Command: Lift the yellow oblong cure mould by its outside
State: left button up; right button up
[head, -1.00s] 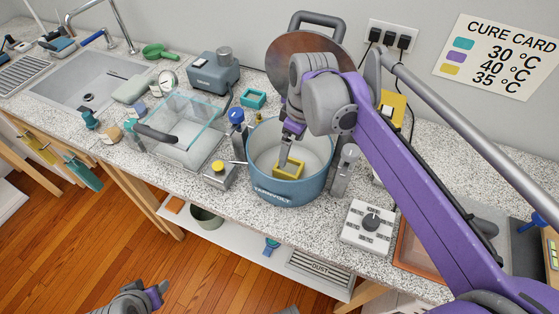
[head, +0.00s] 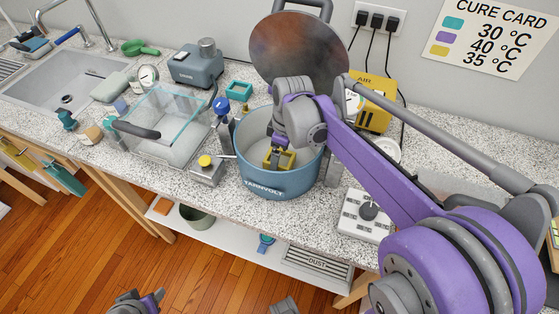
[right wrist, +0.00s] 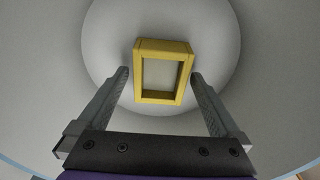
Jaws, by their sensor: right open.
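The yellow oblong mould (head: 287,160), an open rectangular frame, is inside the blue round pot (head: 264,185). In the right wrist view the mould (right wrist: 163,46) shows whole, with the pale round pot floor behind it. My right gripper (right wrist: 160,73) is open, its two fingers straddling the mould's outer left and right sides, with small gaps showing. In the head view my right wrist hides part of the pot and the mould's upper part. My left gripper (head: 152,300) is at the bottom left edge, low over the floor, away from the pot; its jaw opening is unclear.
A round lid (head: 300,50) stands raised behind the pot. A clear-walled box (head: 170,120) and a yellow-knobbed block (head: 207,168) are left of it. A teal mould (head: 239,90) and a yellow AIR unit (head: 374,103) stand behind.

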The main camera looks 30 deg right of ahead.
jog(key=shift+f, duration=0.45)
jog(key=shift+c, duration=0.2)
jog(key=c, duration=1.3)
jog(key=shift+r, duration=0.1)
